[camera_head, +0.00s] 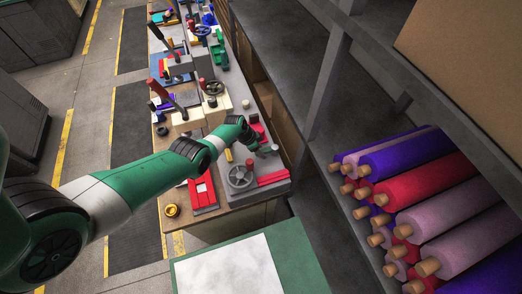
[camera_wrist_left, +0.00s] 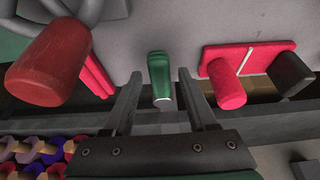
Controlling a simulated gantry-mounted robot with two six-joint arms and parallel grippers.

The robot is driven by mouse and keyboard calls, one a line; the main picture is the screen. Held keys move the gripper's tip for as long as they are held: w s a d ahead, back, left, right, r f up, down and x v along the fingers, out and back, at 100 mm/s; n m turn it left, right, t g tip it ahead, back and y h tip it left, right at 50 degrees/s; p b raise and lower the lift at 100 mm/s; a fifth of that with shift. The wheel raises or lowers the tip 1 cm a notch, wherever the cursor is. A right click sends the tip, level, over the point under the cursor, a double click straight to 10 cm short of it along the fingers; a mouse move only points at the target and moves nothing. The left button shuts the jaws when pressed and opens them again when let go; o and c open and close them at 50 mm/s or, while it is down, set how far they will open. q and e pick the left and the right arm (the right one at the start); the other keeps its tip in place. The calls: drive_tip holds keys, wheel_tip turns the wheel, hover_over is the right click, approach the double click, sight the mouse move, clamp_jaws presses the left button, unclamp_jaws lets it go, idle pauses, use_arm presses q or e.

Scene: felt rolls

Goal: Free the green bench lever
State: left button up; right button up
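The green lever (camera_wrist_left: 160,78) stands out from the grey bench in the left wrist view, between the two fingers in the picture. My left gripper (camera_wrist_left: 158,77) is open, with a visible gap on each side of the lever. In the head view my left arm reaches in from the left, and my left gripper (camera_head: 264,150) is over the near end of the bench (camera_head: 222,187). I cannot make out the green lever clearly there. My right gripper is not in view.
A red handle (camera_wrist_left: 50,65) stands left of my fingers; a red knob (camera_wrist_left: 226,84) and black knob (camera_wrist_left: 290,75) stand right. A grey handwheel (camera_head: 240,177) is near the gripper. Felt rolls (camera_head: 430,187) lie on the right shelf. A white sheet (camera_head: 228,268) lies in front.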

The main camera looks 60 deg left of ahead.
use_arm(q)
clamp_jaws()
idle(1.2)
